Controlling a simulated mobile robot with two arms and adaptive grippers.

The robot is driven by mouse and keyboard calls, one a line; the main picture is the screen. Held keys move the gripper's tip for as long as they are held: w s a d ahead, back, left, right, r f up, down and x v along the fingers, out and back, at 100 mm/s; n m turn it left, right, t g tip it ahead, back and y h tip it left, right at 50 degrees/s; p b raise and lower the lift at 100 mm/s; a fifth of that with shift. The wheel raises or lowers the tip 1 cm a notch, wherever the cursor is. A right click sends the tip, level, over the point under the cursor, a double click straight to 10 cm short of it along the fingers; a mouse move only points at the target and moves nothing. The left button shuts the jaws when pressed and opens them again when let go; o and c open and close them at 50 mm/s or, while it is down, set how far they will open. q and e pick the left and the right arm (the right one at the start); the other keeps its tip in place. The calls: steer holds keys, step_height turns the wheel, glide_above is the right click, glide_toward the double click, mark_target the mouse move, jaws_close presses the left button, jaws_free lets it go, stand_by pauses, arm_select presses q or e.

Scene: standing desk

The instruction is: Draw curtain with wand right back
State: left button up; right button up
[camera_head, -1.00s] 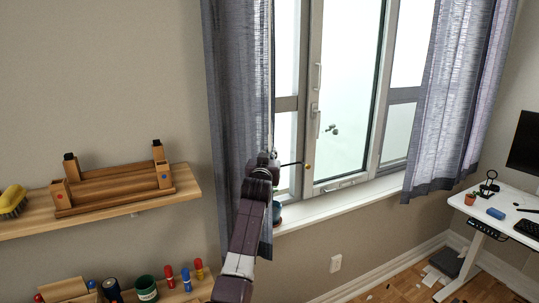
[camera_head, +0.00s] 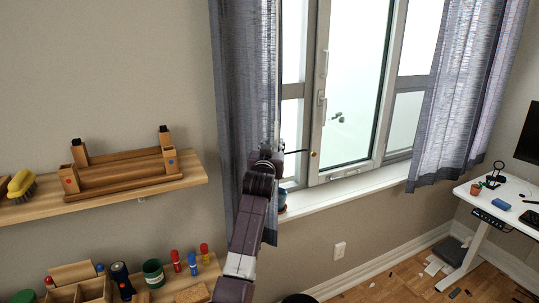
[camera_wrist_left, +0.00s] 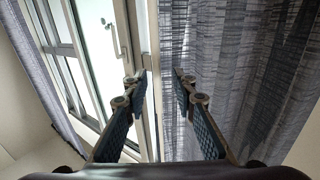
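The left grey curtain (camera_head: 238,90) hangs gathered beside the window, and the right grey curtain (camera_head: 468,95) hangs at the window's far side. A thin pale upright line (camera_head: 279,75) runs along the left curtain's inner edge; I cannot tell if it is the wand. My left gripper (camera_head: 268,156) is at that edge, low on the curtain. In the left wrist view its fingers (camera_wrist_left: 160,92) are apart, with a pale upright strip between them and curtain cloth (camera_wrist_left: 235,60) behind and to the right. I see no grip on anything. My right gripper is out of view.
A white window sill (camera_head: 340,197) runs below the window. A wooden shelf (camera_head: 110,200) with a wooden rack is on the left wall, and a lower shelf (camera_head: 200,275) holds small items. A white desk (camera_head: 500,205) stands at the right.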

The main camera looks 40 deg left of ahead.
arm_select(q)
steer(key=v, duration=0.8)
steer(key=shift+s, duration=0.25)
steer(key=shift+d, duration=0.15)
